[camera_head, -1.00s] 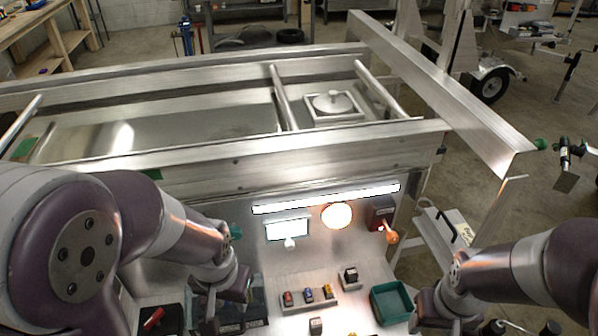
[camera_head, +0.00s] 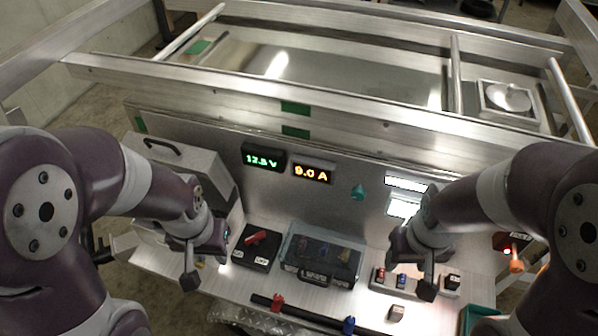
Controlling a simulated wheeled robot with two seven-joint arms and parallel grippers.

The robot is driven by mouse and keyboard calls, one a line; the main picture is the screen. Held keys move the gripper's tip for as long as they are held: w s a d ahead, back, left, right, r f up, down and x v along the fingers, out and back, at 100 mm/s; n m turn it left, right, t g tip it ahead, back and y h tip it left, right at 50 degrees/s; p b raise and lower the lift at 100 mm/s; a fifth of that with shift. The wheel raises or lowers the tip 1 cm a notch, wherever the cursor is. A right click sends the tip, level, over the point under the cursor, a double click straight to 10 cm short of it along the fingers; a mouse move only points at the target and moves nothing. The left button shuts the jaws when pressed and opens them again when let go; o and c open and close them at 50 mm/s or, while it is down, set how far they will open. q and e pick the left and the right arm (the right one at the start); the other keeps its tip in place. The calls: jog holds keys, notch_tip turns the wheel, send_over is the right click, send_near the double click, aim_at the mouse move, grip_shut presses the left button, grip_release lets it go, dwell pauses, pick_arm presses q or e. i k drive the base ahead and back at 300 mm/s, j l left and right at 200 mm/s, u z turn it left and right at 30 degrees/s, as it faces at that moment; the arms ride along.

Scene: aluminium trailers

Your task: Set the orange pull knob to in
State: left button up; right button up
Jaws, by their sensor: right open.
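The orange pull knob (camera_head: 516,266) is at the far right of the camera_head view, on the dark box (camera_head: 511,243) with a small red light. It sticks out toward me, and how far out it is set is hard to tell. My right gripper (camera_head: 428,288) is open, left of the knob and apart from it, over the row of small switches. My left gripper (camera_head: 190,278) is far from the knob, left of the red-handled switch. It is seen from the side, so its finger gap does not show.
A red-handled switch (camera_head: 256,240) and a clear-lidded box (camera_head: 320,256) stand on the metal shelf. A switch block (camera_head: 414,281) lies below my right gripper. A green bin (camera_head: 480,314) is at lower right. Green and amber displays (camera_head: 312,173) are on the back panel.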

aim_at(516, 267)
jog(key=k+l+z, duration=0.1)
jog(key=z, duration=1.4)
jog(key=k+l, duration=0.05)
jog(key=l, duration=0.05)
